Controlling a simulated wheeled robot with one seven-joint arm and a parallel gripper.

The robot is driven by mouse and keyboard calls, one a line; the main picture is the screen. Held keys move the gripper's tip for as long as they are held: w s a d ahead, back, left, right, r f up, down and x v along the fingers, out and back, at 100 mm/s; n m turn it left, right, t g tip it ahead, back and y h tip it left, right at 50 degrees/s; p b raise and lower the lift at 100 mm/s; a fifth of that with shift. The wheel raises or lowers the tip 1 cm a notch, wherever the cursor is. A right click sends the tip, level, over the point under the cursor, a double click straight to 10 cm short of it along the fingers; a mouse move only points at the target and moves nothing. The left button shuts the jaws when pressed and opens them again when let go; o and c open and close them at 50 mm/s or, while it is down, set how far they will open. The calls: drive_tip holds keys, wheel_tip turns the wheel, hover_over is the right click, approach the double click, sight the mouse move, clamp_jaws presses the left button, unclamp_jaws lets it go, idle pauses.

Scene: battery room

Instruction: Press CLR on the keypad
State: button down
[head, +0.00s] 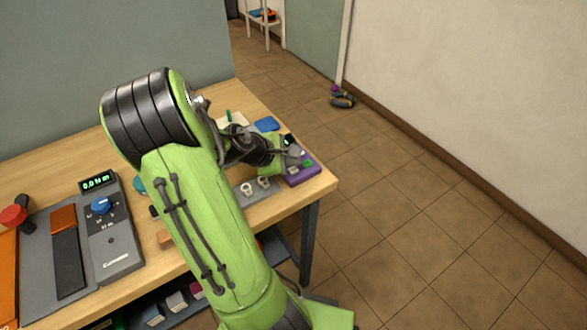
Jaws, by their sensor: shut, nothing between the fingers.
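A purple device with small light and green buttons (303,176), which looks like the keypad, lies at the right end of the wooden table. Its labels are too small to read, so I cannot pick out CLR. My gripper (292,153) is at the far end of my green arm, over or beside the purple device's left part. It is shut and empty. The gripper hides part of the device, and I cannot tell whether the fingertips touch it.
A grey plate with two pale knobs (258,189) sits left of the purple device. A blue pad (267,124) lies behind. A grey meter (114,243) stands at left, near a red knob (13,215). Dark items (342,98) lie on the otherwise open tiled floor.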

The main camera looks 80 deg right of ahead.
sight(291, 172)
drive_tip(key=shift+f, duration=0.1)
idle(0.7)
drive_tip(key=shift+f, duration=0.35)
drive_tip(key=shift+f+b, duration=0.45)
drive_tip(key=shift+b, duration=0.05)
idle(0.4)
drive_tip(key=shift+r, duration=0.2)
drive_tip(key=shift+r+p, duration=0.7)
drive_tip(key=shift+p, duration=0.2)
wheel_tip(291, 172, up, 5)
drive_tip(key=p, duration=0.5)
drive_tip(key=shift+r, duration=0.15)
idle(0.4)
